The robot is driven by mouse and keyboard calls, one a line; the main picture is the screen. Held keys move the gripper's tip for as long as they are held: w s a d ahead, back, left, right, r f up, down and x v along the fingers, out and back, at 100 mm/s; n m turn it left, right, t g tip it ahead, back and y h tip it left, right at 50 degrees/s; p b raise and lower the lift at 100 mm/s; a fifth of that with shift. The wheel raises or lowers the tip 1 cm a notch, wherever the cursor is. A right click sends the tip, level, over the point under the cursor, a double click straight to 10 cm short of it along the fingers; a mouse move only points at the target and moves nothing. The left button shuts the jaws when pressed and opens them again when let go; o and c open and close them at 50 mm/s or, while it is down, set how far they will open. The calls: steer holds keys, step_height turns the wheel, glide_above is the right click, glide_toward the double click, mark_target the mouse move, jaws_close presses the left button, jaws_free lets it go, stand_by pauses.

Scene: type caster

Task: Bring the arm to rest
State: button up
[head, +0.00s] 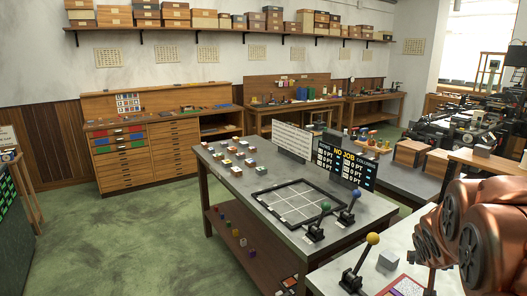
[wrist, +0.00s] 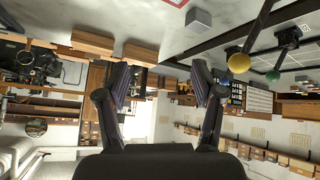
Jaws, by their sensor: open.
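My arm (head: 470,232), with copper-coloured rounded links, fills the lower right of the head view. My gripper (wrist: 161,82) shows in the wrist view with its two dark fingers spread apart and nothing between them. The wrist view is upside down, so the room hangs inverted behind the fingers. In the head view the gripper itself cannot be made out clearly.
A grey table (head: 228,172) holds small blocks, a black-framed grid (head: 300,200) and a NO JOB board (head: 345,163). Levers with a yellow knob (head: 372,239), a green knob (head: 326,206) and a blue knob stand near my arm. A grey cube (head: 388,260) lies close by. Green floor is open at left.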

steer(key=s+a+n+g+y, duration=0.1)
steer(key=s+a+g, duration=0.1)
steer(key=s+a, duration=0.6)
steer(key=s+a+f+n+g+y, duration=0.1)
steer(key=s+a+n+g+y, duration=0.1)
steer(key=s+a, duration=0.6)
steer(key=s+a+f+n+g+y, duration=0.1)
steer(key=s+a+g, duration=0.3)
steer(key=s, duration=1.2)
steer(key=a+n+y, duration=0.1)
steer(key=a, duration=0.3)
steer(key=shift+s+f, duration=0.2)
steer(key=shift+s, duration=0.1)
steer(key=shift+d, duration=0.1)
